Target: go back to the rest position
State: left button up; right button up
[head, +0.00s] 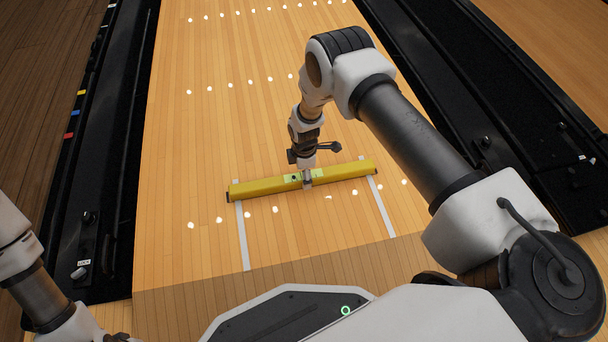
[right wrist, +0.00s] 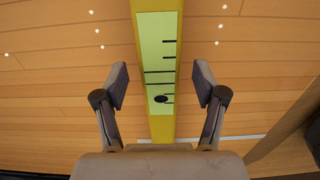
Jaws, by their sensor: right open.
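A yellow bar (head: 268,187), like a spirit level, lies across the lane on two pale tape strips. My right gripper (head: 307,179) is over the bar's middle, pointing down. In the right wrist view my right gripper (right wrist: 160,84) is open, with one finger on each side of the bar (right wrist: 142,60) and a visible gap on both sides. A pale green panel (right wrist: 158,35) with dark lines and a dark oval shows on the bar between the fingers. Part of my left arm shows at the lower left of the head view; its fingers are not visible.
The tape strips (head: 242,238) and (head: 379,206) run lengthwise on the wooden lane (head: 200,130). Black gutters (head: 112,160) and (head: 450,70) flank the lane. The lane beyond the bar is clear. The lane's near edge (head: 290,263) lies between the bar and my body.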

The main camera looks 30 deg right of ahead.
notch_tip(320, 180, up, 11)
